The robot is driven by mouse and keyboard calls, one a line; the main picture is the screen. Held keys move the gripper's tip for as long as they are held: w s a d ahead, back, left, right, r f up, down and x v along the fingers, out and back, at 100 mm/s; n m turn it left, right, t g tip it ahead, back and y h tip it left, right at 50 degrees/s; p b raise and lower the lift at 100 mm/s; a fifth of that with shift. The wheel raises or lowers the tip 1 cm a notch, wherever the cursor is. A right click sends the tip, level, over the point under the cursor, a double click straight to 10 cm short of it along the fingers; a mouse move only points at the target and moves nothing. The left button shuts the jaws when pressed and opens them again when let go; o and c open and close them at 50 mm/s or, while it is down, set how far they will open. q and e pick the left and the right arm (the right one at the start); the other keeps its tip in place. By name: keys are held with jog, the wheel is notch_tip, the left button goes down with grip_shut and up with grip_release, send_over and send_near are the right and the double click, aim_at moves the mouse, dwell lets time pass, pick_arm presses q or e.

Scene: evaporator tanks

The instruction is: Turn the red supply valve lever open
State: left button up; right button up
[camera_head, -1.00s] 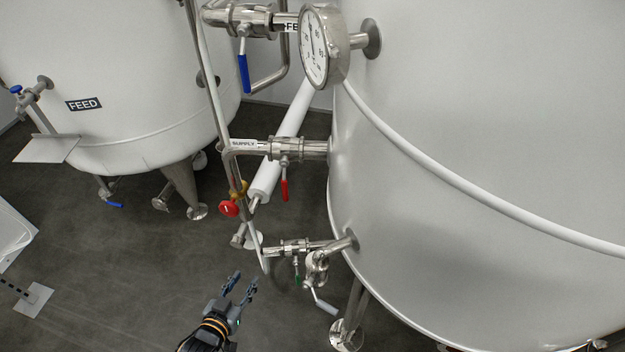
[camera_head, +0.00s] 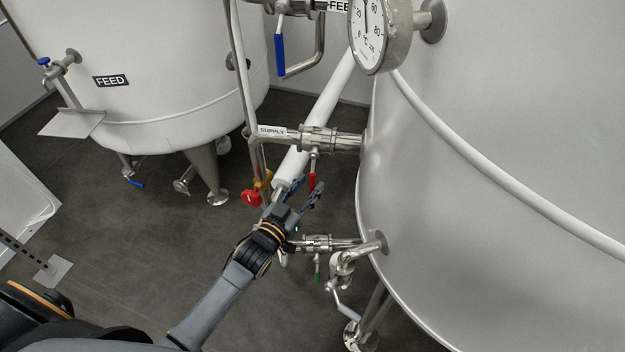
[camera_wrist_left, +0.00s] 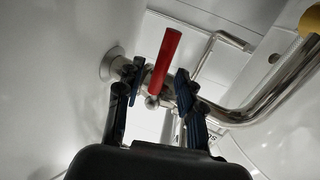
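The red supply valve lever (camera_head: 312,182) hangs down from the steel supply valve (camera_head: 318,140), beside the pipe labelled SUPPLY (camera_head: 272,131). My left gripper (camera_head: 308,190) is raised to the lever, its fingers partly over it in the head view. In the left wrist view the red lever (camera_wrist_left: 165,62) shows between the two open fingers of my left gripper (camera_wrist_left: 157,88), with a gap on each side. Whether the lever lies in depth between the fingertips is hard to tell. My right gripper is not in view.
A red round knob (camera_head: 251,198) sits left of my left gripper. Below are a green-handled valve (camera_head: 317,268) and a drain pipe (camera_head: 345,270). A blue lever (camera_head: 279,55) hangs above. The large tank (camera_head: 480,220) fills the right side.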

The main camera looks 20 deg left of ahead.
pick_arm(q)
jog(key=shift+x, duration=1.4)
grip_shut()
